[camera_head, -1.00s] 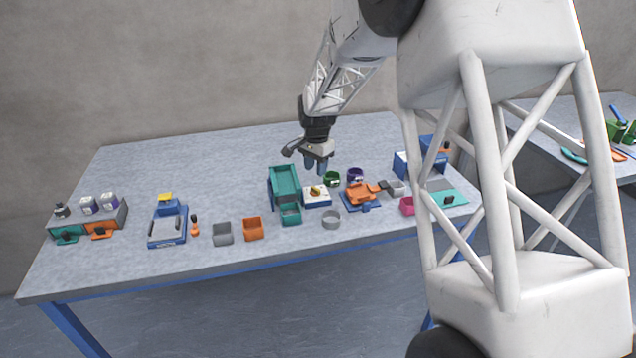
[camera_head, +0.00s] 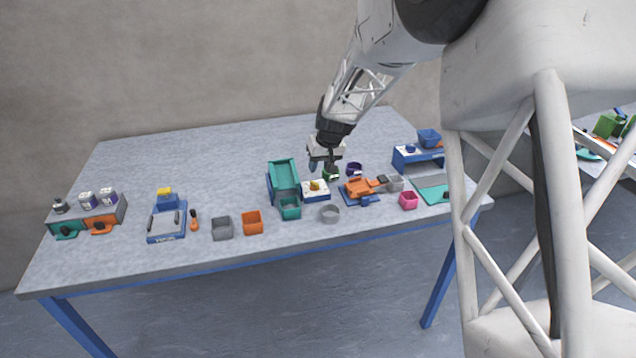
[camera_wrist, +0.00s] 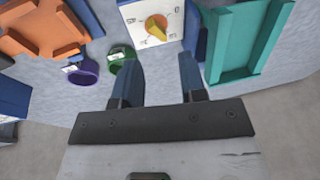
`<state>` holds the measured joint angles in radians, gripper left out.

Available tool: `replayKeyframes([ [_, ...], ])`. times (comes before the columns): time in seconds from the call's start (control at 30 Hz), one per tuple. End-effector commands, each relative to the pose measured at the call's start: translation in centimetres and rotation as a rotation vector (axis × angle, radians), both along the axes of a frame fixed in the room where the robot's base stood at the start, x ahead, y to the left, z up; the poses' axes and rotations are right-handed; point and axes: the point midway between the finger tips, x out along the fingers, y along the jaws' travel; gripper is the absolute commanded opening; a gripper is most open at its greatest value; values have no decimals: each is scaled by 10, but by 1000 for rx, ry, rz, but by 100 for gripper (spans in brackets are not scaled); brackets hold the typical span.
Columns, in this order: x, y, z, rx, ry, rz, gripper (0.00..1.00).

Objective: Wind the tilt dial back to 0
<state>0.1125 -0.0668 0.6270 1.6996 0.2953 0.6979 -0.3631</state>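The tilt dial is an orange-yellow knob (camera_wrist: 157,25) on a white marked face (camera_wrist: 150,42), top middle in the wrist view. In the head view the knob (camera_head: 314,185) sits on a small white and blue box (camera_head: 316,196), right of the teal tilting tray (camera_head: 283,172). The face's marks are too small to read. My gripper (camera_head: 323,167) is above and behind the dial box. In the wrist view its two blue fingers (camera_wrist: 158,75) are spread apart with nothing between them, short of the dial and apart from it.
Green (camera_wrist: 121,58) and purple (camera_wrist: 83,72) cups stand beside the dial box. The table behind the tray is clear.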

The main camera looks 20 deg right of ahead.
Motion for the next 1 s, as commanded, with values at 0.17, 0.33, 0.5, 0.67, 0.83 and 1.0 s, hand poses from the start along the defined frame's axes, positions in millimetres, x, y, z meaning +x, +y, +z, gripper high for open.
replayKeyframes([
  [0.17,-6,-5,-1,-30,-77,179,38],
  [0.33,-9,-8,-1,-64,-144,329,38],
  [0.5,-11,-10,-1,-91,-187,422,38],
  [0.67,-12,-11,-1,-102,-201,455,38],
  [0.83,-12,-11,-1,-103,-201,457,38],
  [1.0,-12,-11,-2,-103,-201,456,38],
])
